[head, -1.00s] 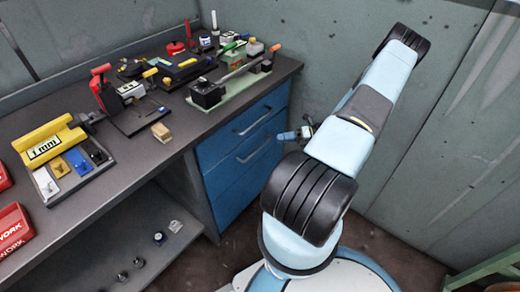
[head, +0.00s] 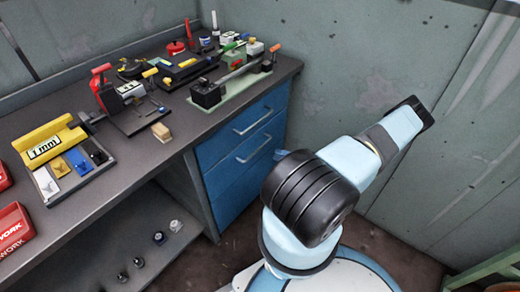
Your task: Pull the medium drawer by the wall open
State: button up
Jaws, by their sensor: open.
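The blue drawer cabinet (head: 238,190) stands under the right end of the workbench, by the wall. Its upper drawer has a silver handle (head: 253,120). A second silver handle (head: 254,149) sits on the drawer front below it. The drawer fronts look flush and shut. Which one is the medium drawer is not clear from this view. My arm stands to the right of the cabinet and hides its lower right side. A small light-blue bit of my arm shows beside the drawer's right edge. My gripper's jaws are hidden behind my arm.
The dark workbench (head: 120,185) carries a yellow block tool (head: 50,145), a small wooden block (head: 161,132) and several other tools. A lower shelf (head: 140,245) holds small round parts. Grey walls close the corner behind my arm. Some floor is clear before the drawers.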

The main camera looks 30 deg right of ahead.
aim_at(259, 149)
jog(key=x, duration=1)
jog(key=shift+w+a+r, duration=0.1)
jog(key=shift+w, duration=0.05)
jog(key=shift+c, duration=0.4)
grip_shut()
